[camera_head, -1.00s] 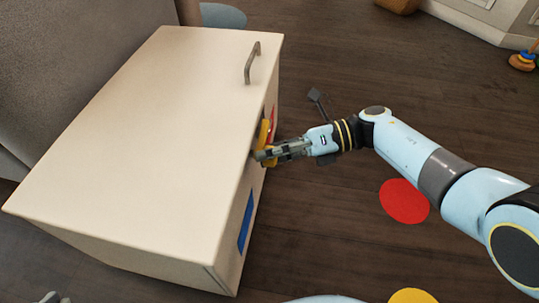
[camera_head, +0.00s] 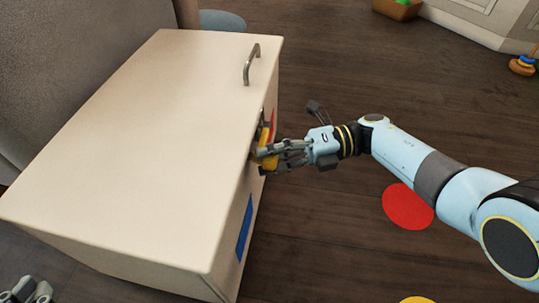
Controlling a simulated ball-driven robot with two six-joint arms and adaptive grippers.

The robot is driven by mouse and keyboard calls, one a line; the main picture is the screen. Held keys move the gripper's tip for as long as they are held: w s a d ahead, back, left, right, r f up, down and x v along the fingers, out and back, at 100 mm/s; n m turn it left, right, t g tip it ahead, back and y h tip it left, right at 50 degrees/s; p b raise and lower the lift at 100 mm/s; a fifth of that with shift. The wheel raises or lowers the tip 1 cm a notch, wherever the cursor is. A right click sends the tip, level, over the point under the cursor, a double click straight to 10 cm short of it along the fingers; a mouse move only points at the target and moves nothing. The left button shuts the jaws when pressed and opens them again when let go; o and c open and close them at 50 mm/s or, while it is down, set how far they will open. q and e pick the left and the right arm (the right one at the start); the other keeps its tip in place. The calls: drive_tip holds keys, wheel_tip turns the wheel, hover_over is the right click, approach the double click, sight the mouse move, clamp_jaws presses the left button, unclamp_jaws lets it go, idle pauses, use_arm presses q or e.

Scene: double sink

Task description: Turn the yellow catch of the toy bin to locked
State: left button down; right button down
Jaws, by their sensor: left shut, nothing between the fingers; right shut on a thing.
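The toy bin (camera_head: 130,140) is a large cream box with a metal handle (camera_head: 251,64) on its lid. Its yellow catch (camera_head: 266,137) is on the right-hand face, seen at a steep angle and partly hidden by my fingers. My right gripper (camera_head: 267,157) is shut on the yellow catch, reaching in from the right. Whether the catch stands at locked cannot be told from here. My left gripper (camera_head: 28,292) is shut and empty at the bottom left corner, partly cut off, apart from the bin.
Red and blue patches (camera_head: 244,228) mark the bin's right face. A red disc (camera_head: 408,206) and a yellow disc (camera_head: 418,300) lie on the dark floor. A basket (camera_head: 398,9) and a ring toy (camera_head: 522,64) are far right. Floor right of the bin is mostly clear.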

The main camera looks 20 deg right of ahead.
drive_tip(key=shift+f, duration=0.1)
drive_tip(key=c, duration=0.8)
unclamp_jaws()
drive_tip(key=d+r, duration=0.1)
drive_tip(key=d, duration=1.1)
drive_tip(key=shift+s, duration=0.4)
drive_tip(key=shift+r, duration=0.1)
